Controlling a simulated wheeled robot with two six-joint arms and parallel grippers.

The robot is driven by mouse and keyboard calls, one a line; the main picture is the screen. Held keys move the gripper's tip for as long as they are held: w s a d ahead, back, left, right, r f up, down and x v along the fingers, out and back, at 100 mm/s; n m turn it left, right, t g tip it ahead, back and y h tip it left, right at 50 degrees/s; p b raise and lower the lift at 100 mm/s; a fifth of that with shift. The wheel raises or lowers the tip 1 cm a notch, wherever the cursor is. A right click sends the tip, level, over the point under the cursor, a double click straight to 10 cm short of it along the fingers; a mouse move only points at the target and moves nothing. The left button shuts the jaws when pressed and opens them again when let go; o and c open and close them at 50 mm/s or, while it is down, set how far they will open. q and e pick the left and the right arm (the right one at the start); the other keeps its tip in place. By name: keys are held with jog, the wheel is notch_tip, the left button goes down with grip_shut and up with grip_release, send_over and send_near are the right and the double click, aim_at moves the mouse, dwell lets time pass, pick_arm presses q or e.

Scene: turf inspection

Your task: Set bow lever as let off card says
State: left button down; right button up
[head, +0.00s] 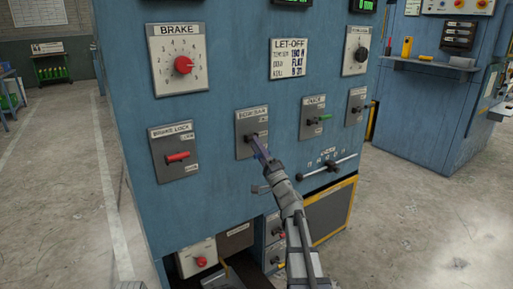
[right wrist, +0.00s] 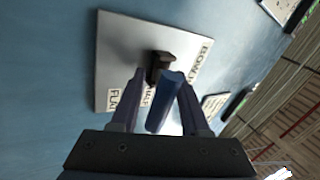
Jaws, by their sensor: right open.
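The bow lever plate (head: 243,146) is a grey panel on the blue cabinet, with a blurred title label. In the right wrist view the plate (right wrist: 117,52) shows rotated, with a "FLAT" label at its lower left corner. The lever has a dark pivot block (right wrist: 158,64) and a blue handle (right wrist: 167,100). My right gripper (head: 260,148) is at the lever, its open fingers on either side of the handle. I cannot tell whether they touch it. The let-off card (head: 290,59) seems to read tension 190 N, bow FLAT. My left gripper is not in view.
A brake dial (head: 182,65) is at upper left, the red brake lock lever (head: 177,157) at left. A green-handled lever (head: 319,118) is to the right, above a horizontal slider (head: 329,166). A handle juts out below the bow plate. Concrete floor (head: 60,200) is clear at left.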

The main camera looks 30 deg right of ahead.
jog(key=b+v, duration=0.3)
jog(key=v, duration=0.4)
jog(key=shift+s+f+h, duration=0.1)
jog(key=shift+s+h, duration=0.15)
jog(key=shift+h, duration=0.05)
